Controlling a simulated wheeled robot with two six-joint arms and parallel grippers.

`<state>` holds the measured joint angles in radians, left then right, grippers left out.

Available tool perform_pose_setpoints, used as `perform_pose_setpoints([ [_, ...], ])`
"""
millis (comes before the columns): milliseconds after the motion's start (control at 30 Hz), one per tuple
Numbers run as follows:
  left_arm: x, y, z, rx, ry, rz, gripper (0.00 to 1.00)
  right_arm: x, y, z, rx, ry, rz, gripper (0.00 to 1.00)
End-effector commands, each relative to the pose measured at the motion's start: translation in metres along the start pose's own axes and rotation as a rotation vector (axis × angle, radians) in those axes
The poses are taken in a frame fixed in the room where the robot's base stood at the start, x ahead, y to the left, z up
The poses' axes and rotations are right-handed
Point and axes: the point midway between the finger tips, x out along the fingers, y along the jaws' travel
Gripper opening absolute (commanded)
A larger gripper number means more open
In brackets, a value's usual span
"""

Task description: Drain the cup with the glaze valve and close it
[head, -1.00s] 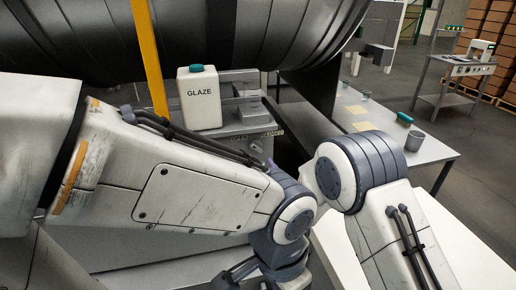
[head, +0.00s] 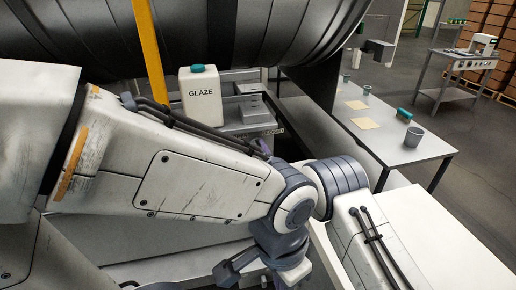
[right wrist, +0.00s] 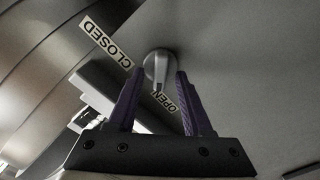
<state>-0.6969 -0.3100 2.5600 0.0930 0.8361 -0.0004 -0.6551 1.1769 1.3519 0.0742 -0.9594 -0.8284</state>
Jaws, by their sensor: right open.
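The white GLAZE container (head: 200,95) with its green cap stands on a grey machine ledge in the head view. In the right wrist view, the grey valve knob (right wrist: 158,68) stands out from a grey panel between the CLOSED label (right wrist: 107,42) and the OPEN label (right wrist: 166,101). Its lever points down towards OPEN. My right gripper (right wrist: 160,73) is open, with one purple finger on each side of the valve; contact cannot be told. In the head view only a bit of purple finger shows behind my arm. The cup under the valve is hidden. My left gripper is not seen clearly.
A large dark drum (head: 190,35) lies along the back, with a yellow post (head: 150,50) before it. A side table (head: 410,157) at right holds a grey cup (head: 413,137), yellow sheets and a green-topped item. My arms cover much of the foreground.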

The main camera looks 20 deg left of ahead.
Motion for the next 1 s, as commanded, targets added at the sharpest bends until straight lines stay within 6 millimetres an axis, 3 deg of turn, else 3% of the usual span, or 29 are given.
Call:
perform_pose_setpoints([
  [300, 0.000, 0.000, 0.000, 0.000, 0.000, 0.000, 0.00, 0.002, 0.000, 0.000, 0.000, 0.000, 0.000, 0.50],
  [367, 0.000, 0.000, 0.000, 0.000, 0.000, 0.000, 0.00, 0.002, 0.000, 0.000, 0.000, 0.000, 0.000, 0.31],
  [433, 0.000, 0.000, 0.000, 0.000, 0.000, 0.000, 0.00, 0.002, 0.000, 0.000, 0.000, 0.000, 0.000, 0.04],
  [467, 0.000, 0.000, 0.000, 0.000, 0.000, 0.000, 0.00, 0.002, 0.000, 0.000, 0.000, 0.000, 0.000, 0.00],
  [767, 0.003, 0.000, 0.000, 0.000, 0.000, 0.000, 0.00, 0.002, -0.001, 0.001, 0.016, 0.000, 0.000, 0.00],
  [1000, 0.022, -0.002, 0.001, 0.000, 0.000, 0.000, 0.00, 0.002, -0.002, 0.003, 0.113, 0.001, 0.001, 0.00],
])
